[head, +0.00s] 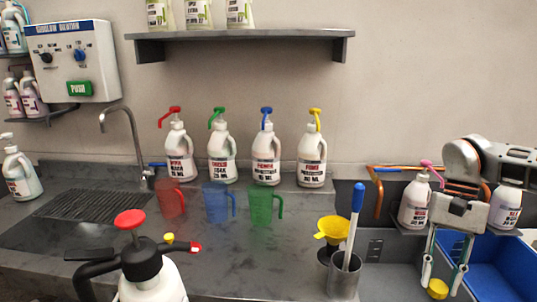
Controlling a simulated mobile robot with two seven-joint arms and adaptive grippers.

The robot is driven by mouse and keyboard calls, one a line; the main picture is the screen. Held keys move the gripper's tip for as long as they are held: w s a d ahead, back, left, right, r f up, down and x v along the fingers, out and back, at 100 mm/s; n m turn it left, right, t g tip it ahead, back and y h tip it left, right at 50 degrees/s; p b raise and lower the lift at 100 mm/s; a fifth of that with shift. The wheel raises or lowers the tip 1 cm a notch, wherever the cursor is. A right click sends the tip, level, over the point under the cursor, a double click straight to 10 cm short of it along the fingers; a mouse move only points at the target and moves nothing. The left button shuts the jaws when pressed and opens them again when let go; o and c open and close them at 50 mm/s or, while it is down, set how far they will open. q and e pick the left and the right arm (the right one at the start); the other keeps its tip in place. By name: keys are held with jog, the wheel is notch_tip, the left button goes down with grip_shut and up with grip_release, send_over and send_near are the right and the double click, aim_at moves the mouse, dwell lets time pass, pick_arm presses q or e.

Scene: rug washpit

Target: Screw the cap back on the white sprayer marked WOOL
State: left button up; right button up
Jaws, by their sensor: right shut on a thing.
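A white sprayer (150,290) stands at the bottom left, cut off by the frame. It has a black head, a red top knob (130,219) and a red nozzle tip; no marking shows on its visible part. My right gripper (442,289) hangs over the sink area at the lower right, pointing down. It is shut on a small yellow cap (437,288) between its fingertips, well to the right of the sprayer. My left gripper is not in view.
Red, blue and green jugs (216,202) stand mid-counter before several white pump bottles (222,160). A steel holder (345,275) with a yellow funnel (331,230) and a blue-handled tool stands between sprayer and right gripper. A blue bin (500,265) is at the right.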

jog(key=n, duration=0.1)
jog(key=s, duration=0.1)
jog(key=n+h, duration=0.1)
jog(key=shift+s+a+f+n, duration=0.25)
jog(key=shift+a+f+n, duration=0.05)
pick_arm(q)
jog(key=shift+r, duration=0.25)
pick_arm(e)
jog(key=a+n+h, duration=0.1)
jog(key=a+n, duration=0.2)
jog(key=a, duration=0.7)
jog(key=shift+w+a+g, duration=0.15)
jog(key=shift+a+g, duration=0.1)
jog(key=shift+g, duration=0.05)
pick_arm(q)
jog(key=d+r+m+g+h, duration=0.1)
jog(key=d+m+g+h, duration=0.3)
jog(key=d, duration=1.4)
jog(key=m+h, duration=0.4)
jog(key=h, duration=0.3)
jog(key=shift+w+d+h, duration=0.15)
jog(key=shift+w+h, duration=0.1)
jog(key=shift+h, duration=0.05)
